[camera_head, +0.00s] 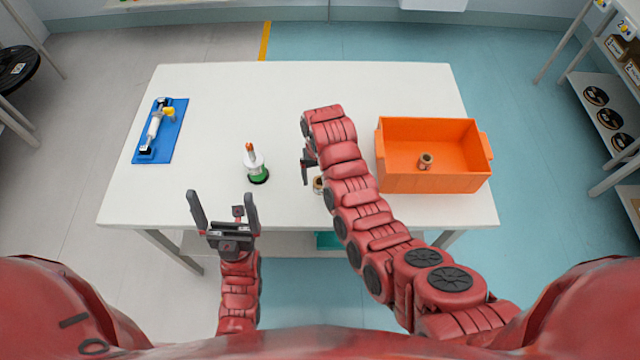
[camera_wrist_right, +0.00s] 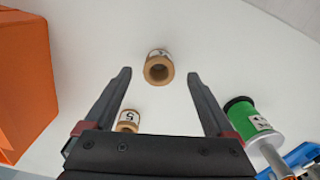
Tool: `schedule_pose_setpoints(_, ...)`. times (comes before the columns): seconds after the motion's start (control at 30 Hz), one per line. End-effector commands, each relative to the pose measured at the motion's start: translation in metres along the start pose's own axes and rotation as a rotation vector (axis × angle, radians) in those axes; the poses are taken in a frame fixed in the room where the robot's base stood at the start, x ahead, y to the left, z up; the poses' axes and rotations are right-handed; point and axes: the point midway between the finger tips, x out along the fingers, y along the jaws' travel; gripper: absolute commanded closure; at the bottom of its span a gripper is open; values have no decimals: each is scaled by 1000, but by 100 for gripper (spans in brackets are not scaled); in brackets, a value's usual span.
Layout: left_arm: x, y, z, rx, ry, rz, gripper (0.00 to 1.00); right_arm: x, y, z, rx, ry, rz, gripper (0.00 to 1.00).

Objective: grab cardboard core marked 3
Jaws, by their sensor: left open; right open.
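A tan cardboard core (camera_wrist_right: 158,70) with a white label stands between the open fingers of my right gripper (camera_wrist_right: 160,75) in the right wrist view; its number is too small to read. A second core (camera_wrist_right: 127,121) beside the left finger has a label that looks like a 5. In the head view one core (camera_head: 318,185) shows on the table, partly hidden by my right arm; the other table core is hidden. My right gripper (camera_head: 306,168) is open over the table, mostly hidden by its arm. My left gripper (camera_head: 224,208) is open and empty at the table's near edge.
An orange crate (camera_head: 435,184) on the table's right holds another core (camera_head: 425,161). A green and white spool (camera_head: 256,167) stands left of my right gripper. A blue plate with a device (camera_head: 172,133) lies far left. The table's back middle is clear.

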Motion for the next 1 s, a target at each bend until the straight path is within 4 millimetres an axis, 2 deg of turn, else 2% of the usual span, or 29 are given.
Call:
schedule_pose_setpoints(0.03,9,0,-1,0,0,0,3,1,1,1,0,-5,1,11)
schedule_pose_setpoints(0.2,20,-1,-3,0,0,0,3,18,2,-2,0,-5,2,11)
schedule_pose_setpoints(0.4,23,-1,-4,0,0,0,3,36,2,-3,-1,-1,1,11)
schedule_pose_setpoints(0.77,23,-1,-4,0,0,0,3,42,1,-2,-1,0,1,11)
schedule_pose_setpoints(1.0,23,-1,-4,0,0,0,3,42,1,-2,-1,0,1,54)
